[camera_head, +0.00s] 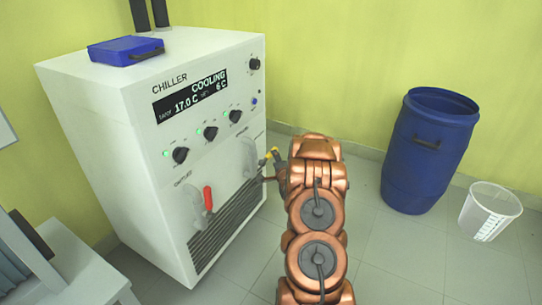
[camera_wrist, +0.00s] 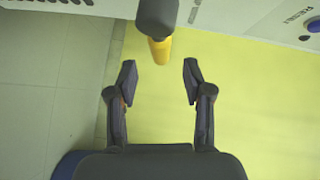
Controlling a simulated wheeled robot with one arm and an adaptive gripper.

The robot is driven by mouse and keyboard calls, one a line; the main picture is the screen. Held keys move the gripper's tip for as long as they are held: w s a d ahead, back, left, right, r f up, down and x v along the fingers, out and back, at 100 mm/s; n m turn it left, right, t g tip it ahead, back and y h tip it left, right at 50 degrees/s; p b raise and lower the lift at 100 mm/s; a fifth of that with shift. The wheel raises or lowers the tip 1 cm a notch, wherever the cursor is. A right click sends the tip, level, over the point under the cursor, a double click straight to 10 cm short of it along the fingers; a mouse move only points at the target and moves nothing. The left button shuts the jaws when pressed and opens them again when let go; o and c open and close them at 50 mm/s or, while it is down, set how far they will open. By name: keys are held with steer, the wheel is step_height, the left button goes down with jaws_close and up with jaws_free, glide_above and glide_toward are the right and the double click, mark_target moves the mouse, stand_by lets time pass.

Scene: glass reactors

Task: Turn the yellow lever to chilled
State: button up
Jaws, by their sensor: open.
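The white chiller (camera_head: 120,110) stands at the left, and its dark display (camera_head: 190,97) reads COOLING, 17.0 C and 6 C. The yellow lever (camera_head: 272,153) sticks out at the lower right of its front, partly hidden by my gripper. In the wrist view the yellow lever (camera_wrist: 160,50) shows at top centre, below a dark grey rounded part that covers some of it. My gripper (camera_wrist: 159,73) is open, with its two fingertips apart and the lever just beyond the gap between them. In the head view my gripper (camera_head: 275,168) is beside the chiller front, close to the lever.
A red lever (camera_head: 208,198) sits lower left on the chiller front, below several black knobs. A blue case (camera_head: 125,48) lies on top. A blue barrel (camera_head: 428,150) and a white bucket (camera_head: 490,212) stand at the right. Floor between barrel and chiller is clear.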

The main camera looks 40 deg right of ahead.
steer(key=shift+b+x, duration=0.7)
steer(key=shift+x, duration=2.45)
jaws_close()
